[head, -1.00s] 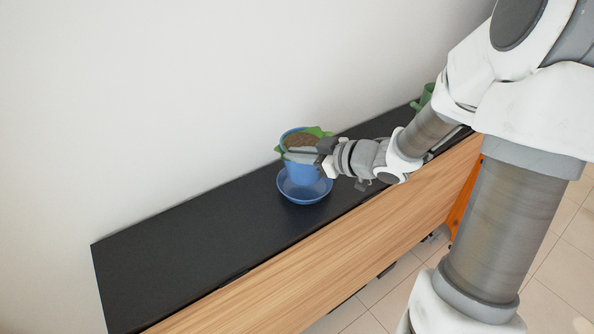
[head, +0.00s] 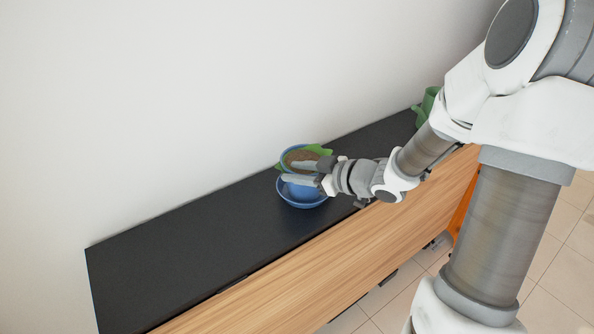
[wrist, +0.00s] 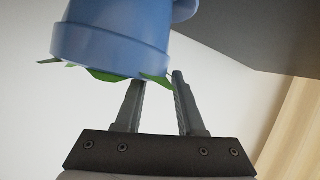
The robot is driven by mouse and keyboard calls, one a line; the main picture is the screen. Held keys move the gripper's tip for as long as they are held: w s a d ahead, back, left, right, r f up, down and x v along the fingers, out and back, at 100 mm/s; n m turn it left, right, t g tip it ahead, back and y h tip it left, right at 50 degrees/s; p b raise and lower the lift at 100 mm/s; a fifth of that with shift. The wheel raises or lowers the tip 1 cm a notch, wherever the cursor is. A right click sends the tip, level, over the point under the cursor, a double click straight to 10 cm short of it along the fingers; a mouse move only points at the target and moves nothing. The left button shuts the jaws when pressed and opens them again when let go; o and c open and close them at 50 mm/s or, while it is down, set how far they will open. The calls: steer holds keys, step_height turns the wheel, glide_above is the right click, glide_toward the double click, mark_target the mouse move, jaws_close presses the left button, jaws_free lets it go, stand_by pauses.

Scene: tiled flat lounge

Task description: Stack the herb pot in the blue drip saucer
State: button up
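The herb pot (head: 288,167), blue with brown soil and green leaves, stands in the blue drip saucer (head: 302,203) on the black counter top. It looks upright; its base is hidden by the saucer rim and my gripper. My gripper (head: 297,172) is at the pot's rim, its two fingers spread apart, one over the soil side and one lower, in front of the pot. In the wrist view the pot (wrist: 110,45) hides one fingertip, and a clear gap shows between the fingers (wrist: 160,85). A bit of the saucer (wrist: 186,9) shows beyond the pot.
The black counter (head: 170,255) is bare to the left of the saucer. A green watering can (head: 426,105) stands at its far right end, partly behind my arm. A white wall runs along the back, and a wooden front panel (head: 300,270) drops to the tiled floor.

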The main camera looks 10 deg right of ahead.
steer(key=shift+s+d+r+p, duration=0.2)
steer(key=shift+r+p, duration=0.15)
steer(key=shift+r, duration=0.2)
steer(key=p+v, duration=0.4)
steer(key=v, duration=0.7)
steer(key=shift+s, duration=0.15)
steer(key=shift+d, duration=0.2)
